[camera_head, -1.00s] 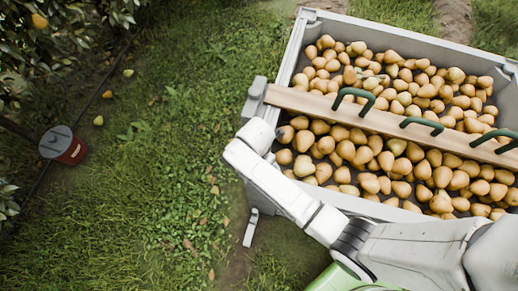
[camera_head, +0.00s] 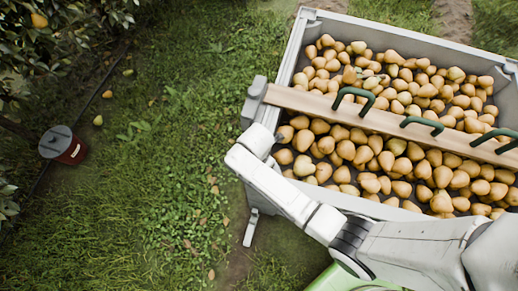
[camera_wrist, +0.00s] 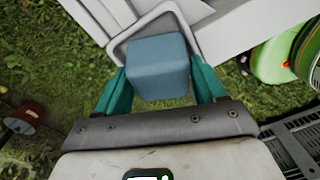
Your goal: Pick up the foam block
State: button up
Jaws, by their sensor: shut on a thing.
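The foam block (camera_wrist: 158,62) is a blue-grey cube in the wrist view, between the two teal fingers of my gripper (camera_wrist: 156,76). My gripper is shut on it, with a finger along each side. Just beyond the block is a pale grey tray-like piece with a raised rim (camera_wrist: 118,47). I cannot tell whether the block still touches it. In the head view the block and fingers are hidden; only my white arm shows, reaching to the near-left corner of the pear bin.
A large grey bin (camera_head: 292,52) full of pears fills the right side. A wooden beam (camera_head: 310,103) with green handles (camera_head: 422,126) lies across it. A red bucket with a grey lid (camera_head: 62,146) and several fallen fruits are on the grass at left. Open grass lies between.

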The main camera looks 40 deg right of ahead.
jog(key=shift+c, duration=1)
